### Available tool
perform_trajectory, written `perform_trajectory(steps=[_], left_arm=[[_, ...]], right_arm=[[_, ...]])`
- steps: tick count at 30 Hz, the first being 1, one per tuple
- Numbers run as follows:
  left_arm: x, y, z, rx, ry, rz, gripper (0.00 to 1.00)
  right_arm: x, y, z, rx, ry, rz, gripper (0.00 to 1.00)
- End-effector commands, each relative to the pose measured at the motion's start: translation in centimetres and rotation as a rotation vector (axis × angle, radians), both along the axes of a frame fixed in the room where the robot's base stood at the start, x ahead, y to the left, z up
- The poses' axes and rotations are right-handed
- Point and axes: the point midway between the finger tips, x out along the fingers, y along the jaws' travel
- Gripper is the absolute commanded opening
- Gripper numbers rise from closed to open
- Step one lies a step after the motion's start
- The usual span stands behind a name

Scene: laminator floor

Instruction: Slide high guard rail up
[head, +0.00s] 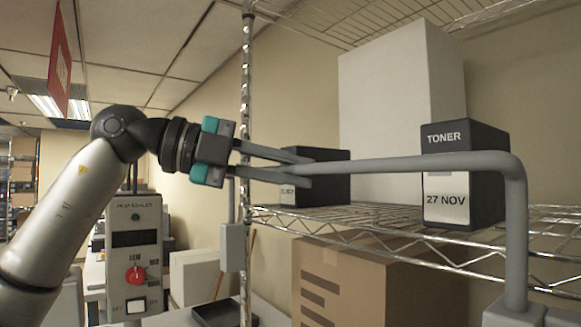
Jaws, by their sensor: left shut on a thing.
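The high guard rail (410,163) is a grey tube. It runs level across the front of the wire shelf, bends at the right and goes down to a grey mount (517,310) at the bottom right. My left gripper (308,168) comes in from the left and is shut on the rail's left end. One finger lies above the tube and one below it. The fingers hide the very end of the rail. My right gripper is not in view.
Behind the rail, the wire shelf (400,218) bears a black toner box (462,165), a tall white box (395,95) and a small dark box (330,185). A chrome post (246,75) stands behind my gripper. A cardboard box (345,285) sits below. A control box (134,245) stands lower left.

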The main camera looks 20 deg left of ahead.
Motion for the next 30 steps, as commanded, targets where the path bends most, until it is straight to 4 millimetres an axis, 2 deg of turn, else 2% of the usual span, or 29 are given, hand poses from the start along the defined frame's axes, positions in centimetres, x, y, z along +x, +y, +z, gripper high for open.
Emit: perform_trajectory(steps=[1, 4, 5, 13, 23, 26, 30], left_arm=[[-0.1, 0.2, 0.9, -0.019, -0.021, 0.004, 0.0], [-0.1, 0.2, 1.0, -0.02, -0.022, 0.006, 0.0], [-0.2, 0.2, 1.0, -0.02, -0.023, 0.005, 0.18], [-0.1, 0.2, 0.7, -0.016, -0.016, 0.003, 0.47], [-0.3, 0.6, 0.6, -0.012, -0.012, 0.004, 0.47], [-0.9, 1.8, 0.7, -0.013, -0.013, 0.006, 0.47], [-2.3, 4.4, 1.3, -0.013, -0.015, 0.009, 0.47]], right_arm=[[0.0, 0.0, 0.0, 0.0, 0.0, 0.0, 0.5], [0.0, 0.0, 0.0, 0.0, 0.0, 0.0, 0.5], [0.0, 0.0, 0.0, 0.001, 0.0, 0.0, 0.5], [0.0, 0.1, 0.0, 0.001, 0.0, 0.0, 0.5], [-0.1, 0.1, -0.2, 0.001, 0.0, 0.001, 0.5], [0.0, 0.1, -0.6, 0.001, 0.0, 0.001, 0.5], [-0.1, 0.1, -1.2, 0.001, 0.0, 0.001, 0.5]])
